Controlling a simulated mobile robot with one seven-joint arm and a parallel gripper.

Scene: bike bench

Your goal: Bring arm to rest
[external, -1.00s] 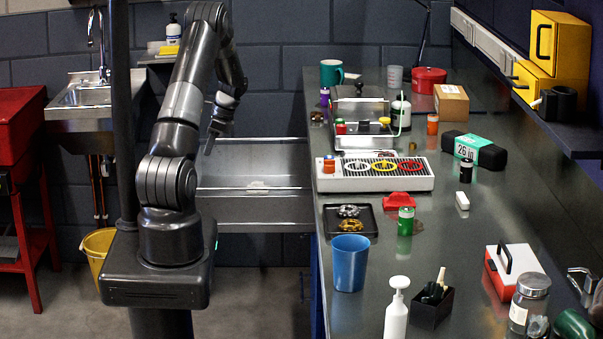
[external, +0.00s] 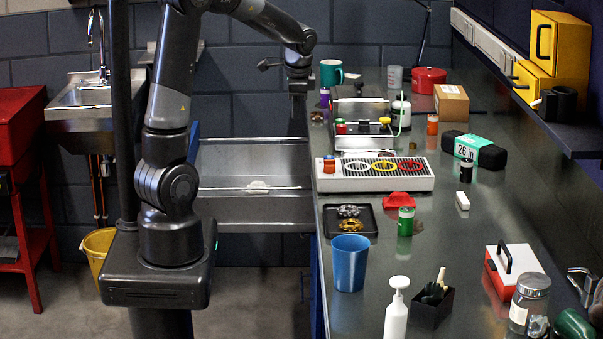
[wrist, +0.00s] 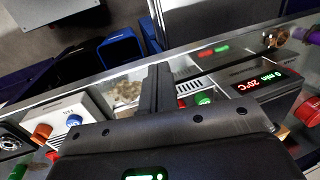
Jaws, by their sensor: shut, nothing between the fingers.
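My gripper (external: 298,97) hangs pointing down at the back left edge of the bench, close to the teal mug (external: 331,72). In the wrist view its two fingers (wrist: 159,72) are together with nothing between them. My arm reaches from its base up and over to the right. In the external view the fingers are small and dark, so their exact height over the bench edge is hard to tell.
The steel bench (external: 470,230) carries a grey device (external: 360,108), a white ring tray unit (external: 375,184) and a blue cup (external: 349,263). In the wrist view a device with a lit display (wrist: 262,84) lies right of the fingers.

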